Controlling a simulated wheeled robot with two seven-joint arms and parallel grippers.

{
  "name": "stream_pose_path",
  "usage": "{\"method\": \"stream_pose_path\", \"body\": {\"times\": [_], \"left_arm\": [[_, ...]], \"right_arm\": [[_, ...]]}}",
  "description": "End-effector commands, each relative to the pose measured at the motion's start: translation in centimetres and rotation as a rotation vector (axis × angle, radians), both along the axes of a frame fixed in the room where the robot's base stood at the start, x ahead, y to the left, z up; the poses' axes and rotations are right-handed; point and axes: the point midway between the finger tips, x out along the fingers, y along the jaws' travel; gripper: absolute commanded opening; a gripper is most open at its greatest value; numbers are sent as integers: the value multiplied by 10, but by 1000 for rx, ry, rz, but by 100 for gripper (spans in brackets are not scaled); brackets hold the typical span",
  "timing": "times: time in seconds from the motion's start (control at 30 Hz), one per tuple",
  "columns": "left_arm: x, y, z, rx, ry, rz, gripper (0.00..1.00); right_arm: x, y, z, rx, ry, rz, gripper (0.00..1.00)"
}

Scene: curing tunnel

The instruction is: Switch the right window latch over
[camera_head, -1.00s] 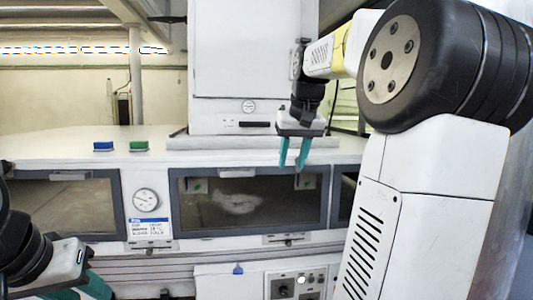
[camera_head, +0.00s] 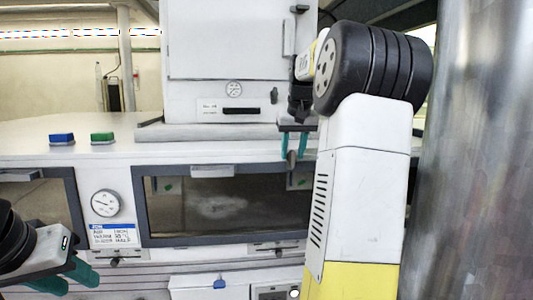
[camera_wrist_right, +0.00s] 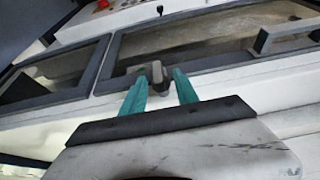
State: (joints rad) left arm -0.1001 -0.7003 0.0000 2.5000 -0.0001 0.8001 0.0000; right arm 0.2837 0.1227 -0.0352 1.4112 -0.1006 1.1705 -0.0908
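The window (camera_head: 225,205) is a dark pane in a grey frame at the middle of the cabinet front. A pale plate (camera_head: 299,182) shows at its upper right corner, partly hidden by my right arm. In the right wrist view a dark grey latch knob (camera_wrist_right: 158,74) stands on the frame edge. My right gripper (camera_head: 294,158) is open, its teal fingers on either side of the knob in the wrist view (camera_wrist_right: 161,78); I cannot tell whether they touch it. My left gripper (camera_head: 75,278) is open and empty at lower left.
A similar plate with a green mark (camera_head: 164,184) is at the window's upper left. A bar handle (camera_head: 213,171) juts from the top frame. A gauge (camera_head: 105,203) is left of the window. Blue (camera_head: 61,138) and green (camera_head: 102,138) blocks lie on the top.

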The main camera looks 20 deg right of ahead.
Motion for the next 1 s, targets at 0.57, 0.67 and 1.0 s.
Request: {"method": "stream_pose_path", "body": {"times": [0.57,0.67,1.0], "left_arm": [[0,0,0,0,0,0,36],[0,0,0,0,0,0,36],[0,0,0,0,0,0,36]], "right_arm": [[5,-1,-12,0,-1,0,9],[5,-1,-12,0,-1,1,0],[5,0,-12,28,-9,1,0]]}}
